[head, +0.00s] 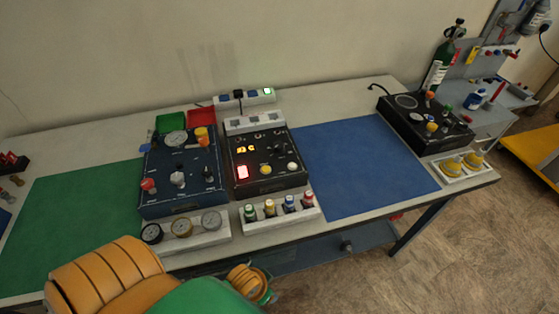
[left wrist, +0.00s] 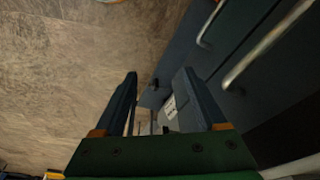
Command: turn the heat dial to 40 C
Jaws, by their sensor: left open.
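A black control box (head: 268,160) stands near the middle of the table in the head view. It has a small display with orange characters (head: 246,149), too blurred to read surely. Below are a lit red switch (head: 242,172), a yellow knob (head: 265,170) and a pale knob (head: 292,166). I cannot tell from the markings which control is the heat dial. My left gripper (left wrist: 158,76) is open and empty in the left wrist view, over floor and the cabinet front, away from the box. My right gripper is not in view.
A rack of small coloured bottles (head: 280,216) and a gauge strip (head: 184,239) sit in front. Another black unit (head: 425,122) is at right. The green mat (head: 80,205) and blue mat (head: 362,165) are clear.

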